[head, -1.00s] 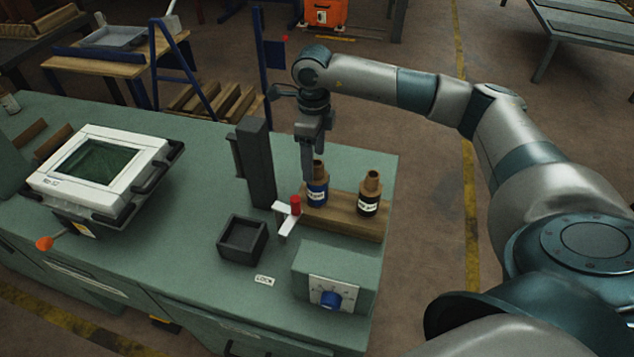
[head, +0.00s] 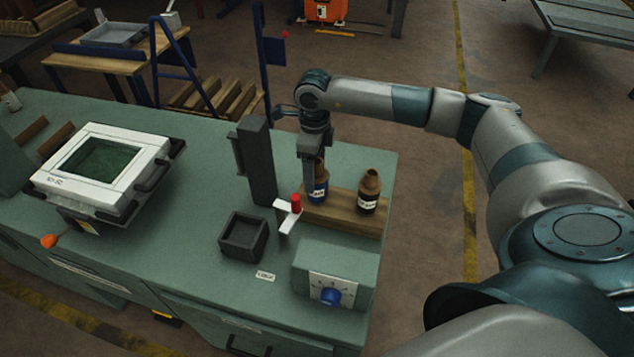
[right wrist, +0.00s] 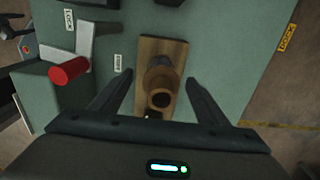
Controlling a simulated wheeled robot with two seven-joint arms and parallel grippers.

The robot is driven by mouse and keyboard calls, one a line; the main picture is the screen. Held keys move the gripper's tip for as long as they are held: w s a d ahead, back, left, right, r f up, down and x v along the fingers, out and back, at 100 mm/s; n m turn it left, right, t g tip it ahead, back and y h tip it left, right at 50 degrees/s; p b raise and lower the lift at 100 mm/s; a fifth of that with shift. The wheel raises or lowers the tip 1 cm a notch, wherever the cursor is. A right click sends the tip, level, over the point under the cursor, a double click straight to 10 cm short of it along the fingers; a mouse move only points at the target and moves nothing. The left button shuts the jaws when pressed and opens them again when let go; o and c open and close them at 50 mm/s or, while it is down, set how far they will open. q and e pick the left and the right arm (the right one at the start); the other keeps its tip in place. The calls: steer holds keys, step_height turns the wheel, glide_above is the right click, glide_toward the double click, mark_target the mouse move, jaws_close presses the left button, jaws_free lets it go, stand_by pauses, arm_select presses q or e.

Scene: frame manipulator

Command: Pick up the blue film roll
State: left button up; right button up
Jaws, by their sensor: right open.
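The blue film roll (head: 318,192) stands upright on a wooden block at the right end of the green bench. It has a brown top and a white label. My right gripper (head: 312,176) is directly above and around its upper part, pointing down. In the right wrist view the open fingers (right wrist: 160,104) lie on either side of the roll's brown top (right wrist: 160,92); a gap shows on both sides. The gripper hides part of the roll in the head view. My left gripper is not in view.
A black-bodied roll (head: 368,192) stands close by on the same wooden block (head: 342,212). A dark post (head: 257,165) and a red-knobbed lever (head: 290,212) stand to the left. A dark square tray (head: 243,237) and a dial box (head: 333,278) are nearer. Bench between tray and white-framed screen (head: 105,165) is clear.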

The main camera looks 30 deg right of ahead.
mark_target(317, 178)
steer(key=shift+s+d+f+p, duration=0.15)
steer(key=shift+d+f+p, duration=0.1)
steer(key=shift+f+p, duration=0.45)
step_height(317, 178, down, 2)
steer(key=shift+f, duration=0.5)
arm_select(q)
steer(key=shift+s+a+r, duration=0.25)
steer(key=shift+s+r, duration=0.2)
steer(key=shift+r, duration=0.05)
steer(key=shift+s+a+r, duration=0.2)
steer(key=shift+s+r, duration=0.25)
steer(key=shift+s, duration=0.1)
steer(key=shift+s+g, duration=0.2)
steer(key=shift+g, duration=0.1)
arm_select(e)
steer(key=c, duration=1.4)
